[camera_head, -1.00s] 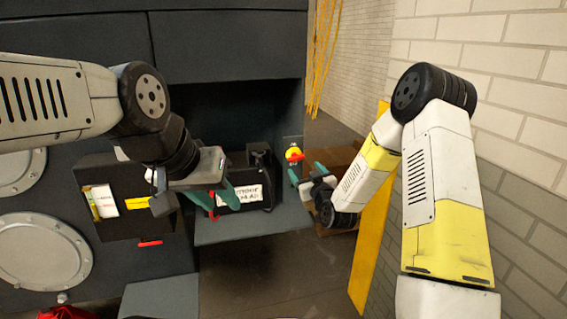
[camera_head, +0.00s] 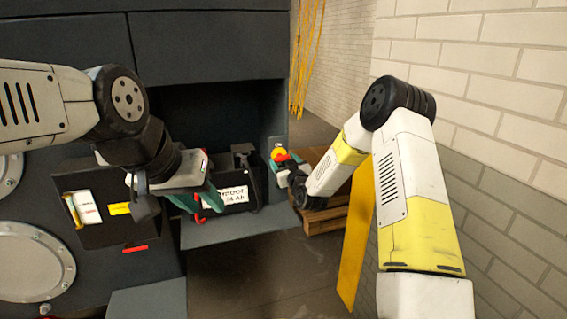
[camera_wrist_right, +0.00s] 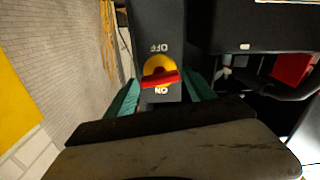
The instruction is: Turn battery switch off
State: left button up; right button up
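The battery switch is a yellow disc with a red handle (camera_wrist_right: 160,76) on a dark panel. In the right wrist view its handle lies nearly crosswise, slightly tilted, between upside-down OFF and ON labels. The switch also shows in the head view (camera_head: 279,154), partly hidden by my right gripper. My right gripper (camera_wrist_right: 161,96) is open, with one teal finger on each side of the switch. I cannot tell whether the fingers touch the handle. My left gripper (camera_head: 200,200) appears open and empty, in front of the battery box (camera_head: 236,196).
A grey shelf (camera_head: 235,232) carries the battery box. A dark box with labels (camera_head: 108,208) is on the chassis at left. A yellow board (camera_head: 359,240) and a wooden pallet (camera_head: 325,216) stand right of the chassis. A brick wall (camera_head: 500,90) bounds the right side.

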jog(key=c, duration=1)
jog(key=shift+o, duration=0.2)
jog(key=shift+m, duration=1.1)
jog(key=o, duration=1.4)
jog(key=v, duration=0.7)
jog(key=shift+s+d, duration=0.1)
jog(key=shift+s, duration=0.25)
jog(key=shift+r, duration=0.1)
